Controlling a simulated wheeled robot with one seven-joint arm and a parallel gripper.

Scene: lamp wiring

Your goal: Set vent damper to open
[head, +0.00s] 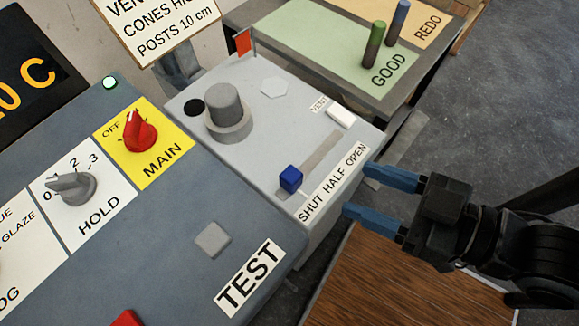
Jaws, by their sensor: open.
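The vent damper is a slider with a blue knob (290,178) in a straight slot (322,152) on top of a light grey box (250,140). The label strip (334,182) beside the slot reads SHUT, HALF, OPEN. The blue knob stands near the SHUT end, the lower-left end of the slot. My gripper (358,190) is open and empty, with blue fingers pointing left. It is to the right of the box and the knob, apart from both.
A grey panel (150,240) at left carries a red MAIN knob (140,132), a grey HOLD knob (72,186) and a TEST button (212,240). A grey cylinder (227,110) and a small red flag (243,42) stand on the box. Behind is a GOOD/REDO tray (310,45) with two posts.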

